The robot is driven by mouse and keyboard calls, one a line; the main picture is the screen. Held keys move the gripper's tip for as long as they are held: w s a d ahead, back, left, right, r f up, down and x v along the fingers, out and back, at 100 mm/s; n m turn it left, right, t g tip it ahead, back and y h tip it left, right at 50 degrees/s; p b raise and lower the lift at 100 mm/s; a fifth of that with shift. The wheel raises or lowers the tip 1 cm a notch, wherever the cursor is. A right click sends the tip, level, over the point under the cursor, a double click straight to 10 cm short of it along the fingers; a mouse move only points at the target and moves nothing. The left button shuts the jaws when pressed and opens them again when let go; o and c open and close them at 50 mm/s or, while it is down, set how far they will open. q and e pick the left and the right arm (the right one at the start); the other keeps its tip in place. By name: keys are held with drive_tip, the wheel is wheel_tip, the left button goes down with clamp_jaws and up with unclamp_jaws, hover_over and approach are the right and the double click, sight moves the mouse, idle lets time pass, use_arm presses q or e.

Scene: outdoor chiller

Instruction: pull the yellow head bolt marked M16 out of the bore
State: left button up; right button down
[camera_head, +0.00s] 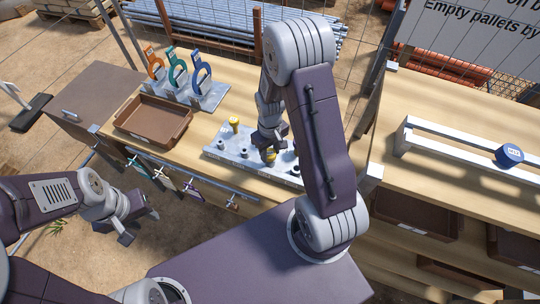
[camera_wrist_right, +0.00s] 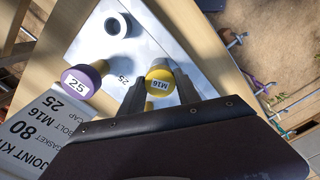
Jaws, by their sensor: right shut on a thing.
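The yellow head bolt marked M16 (camera_wrist_right: 159,84) sits between the fingers of my right gripper (camera_wrist_right: 161,98) in the right wrist view. In the head view my right gripper (camera_head: 270,148) is low over the grey bore block (camera_head: 225,153), shut on that yellow head (camera_head: 271,160). The bolt's shank and its bore are mostly hidden, so I cannot tell how deep it sits. A purple head bolt marked 25 (camera_wrist_right: 80,82) stands beside it. Another yellow-headed piece (camera_head: 234,122) stands at the block's back left. My left gripper (camera_head: 140,226) is open and empty, off the bench's front left.
A brown tray (camera_head: 153,122) and a rack with orange, teal and blue hooked tools (camera_head: 200,92) stand left of the block. A rail with a blue piece (camera_head: 509,155) is on the right bench.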

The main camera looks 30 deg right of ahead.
sight(270, 153)
drive_tip(key=shift+r, duration=0.15)
drive_tip(key=shift+r+p, duration=0.35)
drive_tip(key=shift+p, duration=0.15)
drive_tip(key=shift+r, duration=0.15)
wheel_tip(270, 153, up, 6)
drive_tip(key=p, duration=0.5)
drive_tip(key=shift+f, duration=0.2)
drive_tip(key=c, duration=1.8)
unclamp_jaws()
clamp_jaws()
